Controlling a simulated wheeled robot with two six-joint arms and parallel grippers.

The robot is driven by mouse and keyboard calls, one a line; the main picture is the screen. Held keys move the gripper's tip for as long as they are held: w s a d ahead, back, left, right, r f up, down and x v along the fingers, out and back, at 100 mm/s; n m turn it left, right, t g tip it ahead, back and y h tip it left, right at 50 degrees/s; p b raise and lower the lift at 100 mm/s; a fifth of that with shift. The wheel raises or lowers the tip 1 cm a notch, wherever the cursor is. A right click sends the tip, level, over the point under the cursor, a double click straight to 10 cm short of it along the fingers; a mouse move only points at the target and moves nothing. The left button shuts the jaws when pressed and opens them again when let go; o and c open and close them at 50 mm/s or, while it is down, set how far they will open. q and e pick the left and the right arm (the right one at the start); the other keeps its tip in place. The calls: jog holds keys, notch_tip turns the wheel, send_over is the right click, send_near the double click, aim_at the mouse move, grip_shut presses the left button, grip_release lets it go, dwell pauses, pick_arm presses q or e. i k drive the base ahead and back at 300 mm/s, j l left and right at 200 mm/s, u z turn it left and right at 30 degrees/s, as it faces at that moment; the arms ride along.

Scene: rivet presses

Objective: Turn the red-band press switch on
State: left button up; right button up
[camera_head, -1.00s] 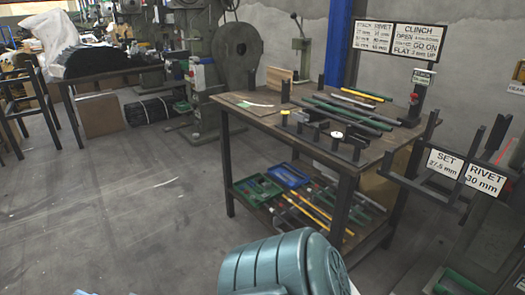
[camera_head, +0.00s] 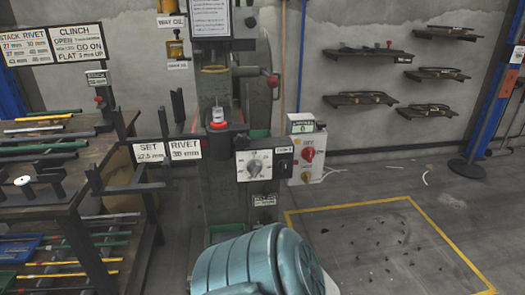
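A tall grey-green press (camera_head: 218,90) stands in the middle of the camera_head view. It has a red part around its work point (camera_head: 218,115) and a yellow ring (camera_head: 215,69) higher up. I cannot tell for sure which mark is its band. On its front is a white plate with a grey rotary knob (camera_head: 254,166). To the right is a pale switch box (camera_head: 308,155) with a red knob (camera_head: 308,154); its on or off setting is too small to read. Neither of my grippers is in view.
A workbench (camera_head: 75,185) with rods and tools stands at the left. SET and RIVET signs (camera_head: 186,149) hang at the press's left. Wall shelves (camera_head: 375,55) are at the right. A yellow-outlined floor area (camera_head: 385,240) is clear of large objects.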

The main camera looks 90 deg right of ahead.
aim_at(307, 153)
jog(key=l+z, duration=0.1)
jog(key=z, duration=3.25)
